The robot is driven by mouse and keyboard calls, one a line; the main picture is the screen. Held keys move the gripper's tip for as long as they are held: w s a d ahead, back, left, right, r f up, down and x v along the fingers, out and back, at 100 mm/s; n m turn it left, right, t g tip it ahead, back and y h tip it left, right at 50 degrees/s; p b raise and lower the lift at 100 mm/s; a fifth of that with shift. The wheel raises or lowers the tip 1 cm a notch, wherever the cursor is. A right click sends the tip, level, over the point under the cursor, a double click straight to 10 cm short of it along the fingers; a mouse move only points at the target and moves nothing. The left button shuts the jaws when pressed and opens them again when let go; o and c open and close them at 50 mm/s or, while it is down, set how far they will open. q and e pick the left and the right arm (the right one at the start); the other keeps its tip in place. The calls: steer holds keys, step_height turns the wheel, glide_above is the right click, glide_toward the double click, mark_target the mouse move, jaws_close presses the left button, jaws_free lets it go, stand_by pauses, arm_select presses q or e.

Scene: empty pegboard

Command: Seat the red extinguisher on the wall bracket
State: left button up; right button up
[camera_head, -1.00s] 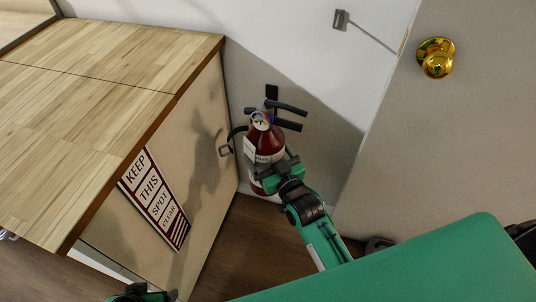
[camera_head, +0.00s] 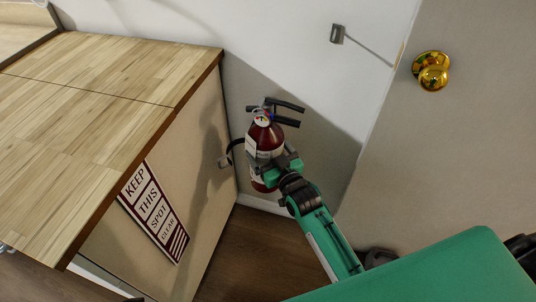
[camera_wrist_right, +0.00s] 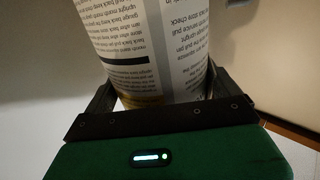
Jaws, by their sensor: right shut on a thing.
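The red extinguisher (camera_head: 266,138) is roughly upright close to the wall in the head view, with black levers, a gauge and a hose on its left. My right gripper (camera_head: 281,168) is shut around its body, low on the cylinder. In the right wrist view the extinguisher's printed label (camera_wrist_right: 150,45) fills the space between the fingers (camera_wrist_right: 160,88). A small black piece (camera_head: 269,101), possibly the wall bracket, shows just behind the levers. I cannot tell whether the extinguisher touches it. My left gripper is not clearly visible.
A wood-topped cabinet (camera_head: 100,85) stands close on the left, with a "KEEP THIS SPOT CLEAR" sign (camera_head: 155,212) on its side. A small grey fitting (camera_head: 337,34) is on the wall at upper right. A door with a brass knob (camera_head: 431,70) is at right. Floor (camera_head: 245,250) shows below.

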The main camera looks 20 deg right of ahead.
arm_select(q)
steer(key=shift+w+d+f+t+h+b, duration=0.3)
steer(key=shift+w+d+t+b, duration=0.2)
steer(key=shift+w+d, duration=0.25)
steer(key=shift+w+d+f+t+h+b, duration=0.15)
steer(key=shift+w+d+t+h+b, duration=0.2)
steer(key=shift+w+d+t, duration=0.35)
arm_select(e)
steer(key=w+d, duration=0.2)
steer(key=w, duration=0.8)
steer(key=shift+d+f, duration=0.25)
arm_select(q)
steer(key=shift+s+d, duration=0.1)
steer(key=shift+s, duration=0.05)
arm_select(e)
steer(key=shift+w, duration=0.15)
arm_select(q)
steer(key=shift+r+p, duration=0.35)
steer(key=shift+r, duration=0.05)
arm_select(e)
steer(key=shift+r, duration=0.1)
arm_select(q)
steer(key=shift+f+b, duration=0.6)
arm_select(e)
steer(key=shift+f, duration=1.9)
stand_by(2.0)
